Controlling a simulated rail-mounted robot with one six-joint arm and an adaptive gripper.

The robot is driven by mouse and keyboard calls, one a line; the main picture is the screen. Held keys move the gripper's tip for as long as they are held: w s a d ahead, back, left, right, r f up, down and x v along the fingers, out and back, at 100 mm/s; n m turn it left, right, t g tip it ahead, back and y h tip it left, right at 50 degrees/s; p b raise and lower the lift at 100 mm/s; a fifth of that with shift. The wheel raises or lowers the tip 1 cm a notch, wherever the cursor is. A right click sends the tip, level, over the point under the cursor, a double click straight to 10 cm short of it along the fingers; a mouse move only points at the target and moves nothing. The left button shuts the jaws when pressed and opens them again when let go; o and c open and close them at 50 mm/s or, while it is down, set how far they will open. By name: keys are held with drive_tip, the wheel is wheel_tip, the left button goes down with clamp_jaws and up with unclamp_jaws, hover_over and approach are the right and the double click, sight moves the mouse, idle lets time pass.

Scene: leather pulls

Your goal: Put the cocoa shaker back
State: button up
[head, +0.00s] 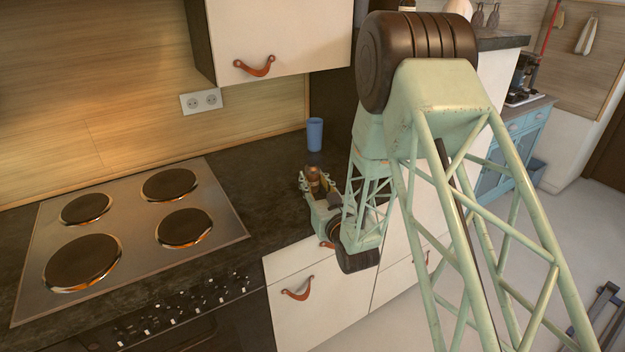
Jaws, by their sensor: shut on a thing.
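My gripper (306,186) is above the dark counter, between the stove and the tall cabinet. It is shut on a small brown thing (313,174), which looks like the cocoa shaker. Its brown top shows between the fingers and looks roughly upright. Its lower part is hidden by the gripper, so I cannot tell whether it touches the counter.
A blue cup (315,134) stands on the counter (262,176) behind my gripper. A stove (135,215) with dark hotplates is to the left. A wall cabinet (275,35) with a leather pull hangs above. A drawer (318,290) is below the counter.

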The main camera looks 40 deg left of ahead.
drive_tip(key=shift+f, duration=0.15)
drive_tip(key=o, duration=1)
drive_tip(key=shift+c, duration=0.2)
drive_tip(key=shift+r, duration=0.2)
drive_tip(key=shift+p+v, duration=0.55)
drive_tip(key=shift+v, duration=5.45)
drive_tip(key=shift+w+d, duration=0.1)
drive_tip(key=shift+w, duration=0.1)
